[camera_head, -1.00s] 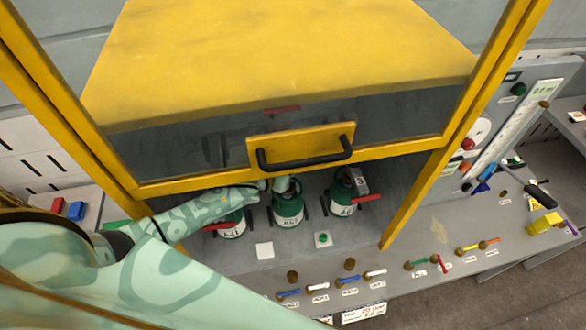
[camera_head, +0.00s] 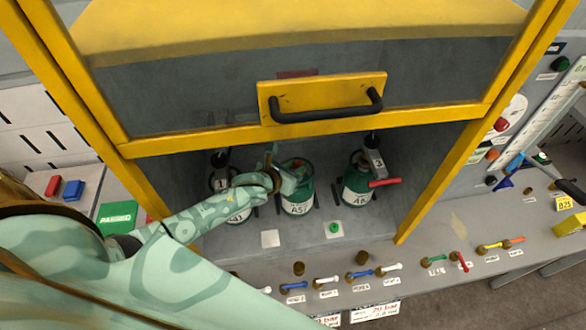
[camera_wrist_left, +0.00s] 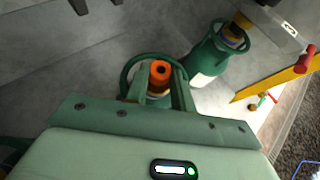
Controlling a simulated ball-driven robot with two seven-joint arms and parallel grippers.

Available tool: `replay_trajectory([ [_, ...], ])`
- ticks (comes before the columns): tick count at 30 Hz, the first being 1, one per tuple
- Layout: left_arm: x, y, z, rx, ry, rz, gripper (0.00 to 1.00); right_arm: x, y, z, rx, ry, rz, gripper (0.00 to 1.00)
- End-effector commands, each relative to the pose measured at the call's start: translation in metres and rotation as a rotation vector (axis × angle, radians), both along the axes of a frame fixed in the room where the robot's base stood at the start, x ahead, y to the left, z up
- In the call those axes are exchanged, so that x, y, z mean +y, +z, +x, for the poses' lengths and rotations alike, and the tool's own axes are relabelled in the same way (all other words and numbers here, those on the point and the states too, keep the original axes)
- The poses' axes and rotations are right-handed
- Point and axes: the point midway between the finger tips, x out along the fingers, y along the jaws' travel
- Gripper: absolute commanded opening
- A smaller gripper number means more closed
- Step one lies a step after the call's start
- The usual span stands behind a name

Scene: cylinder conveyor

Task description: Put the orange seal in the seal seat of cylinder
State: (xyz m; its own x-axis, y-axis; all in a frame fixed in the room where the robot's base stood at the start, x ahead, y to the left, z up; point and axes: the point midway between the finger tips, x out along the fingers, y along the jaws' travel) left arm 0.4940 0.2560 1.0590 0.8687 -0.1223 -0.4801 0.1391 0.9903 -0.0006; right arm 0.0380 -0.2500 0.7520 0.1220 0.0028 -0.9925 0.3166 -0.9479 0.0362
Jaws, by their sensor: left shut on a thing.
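The orange seal (camera_wrist_left: 160,71) is between the fingers of my left gripper (camera_wrist_left: 159,86) in the left wrist view. The gripper is shut on it. Below it is the green middle cylinder (camera_head: 298,200), labelled A57, whose round collar also shows in the wrist view (camera_wrist_left: 126,76). In the head view my left gripper (camera_head: 283,172) is at the top left of this cylinder; the seal is not distinguishable there. The seal seat is hidden beneath the seal and fingers, so I cannot tell whether they touch. My right gripper is not in view.
A left cylinder (camera_head: 238,217) is partly behind my arm. The raised yellow door (camera_head: 320,96) with its black handle and the yellow posts frame the bay. Several small levers line the front panel.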

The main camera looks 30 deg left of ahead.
Motion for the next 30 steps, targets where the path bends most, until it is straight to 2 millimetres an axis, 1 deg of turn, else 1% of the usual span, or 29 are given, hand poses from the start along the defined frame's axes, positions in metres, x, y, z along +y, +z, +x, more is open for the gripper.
replay_trajectory([
  [3,0.0,-0.003,0.0,0.0,0.0,0.001,0.03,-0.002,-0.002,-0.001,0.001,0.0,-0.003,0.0],
  [4,0.0,-0.003,0.0,0.0,0.0,0.001,0.3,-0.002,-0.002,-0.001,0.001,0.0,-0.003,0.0],
  [6,0.0,-0.002,0.0,0.0,0.0,0.001,0.46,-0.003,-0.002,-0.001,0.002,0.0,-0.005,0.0],
  [15,0.0,0.0,0.0,0.0,0.0,-0.001,0.46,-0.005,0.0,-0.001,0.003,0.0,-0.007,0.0],
  [17,0.001,0.002,-0.004,0.001,0.0,0.001,0.46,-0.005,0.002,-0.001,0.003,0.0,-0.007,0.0],
  [20,0.002,0.01,-0.018,0.001,-0.002,0.001,0.46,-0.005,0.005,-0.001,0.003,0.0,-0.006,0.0],
  [27,0.01,0.037,-0.067,0.002,-0.001,0.003,0.46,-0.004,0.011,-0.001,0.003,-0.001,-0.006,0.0],
  [30,0.012,0.047,-0.084,0.001,-0.002,0.001,0.46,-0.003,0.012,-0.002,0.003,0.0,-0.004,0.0],
])
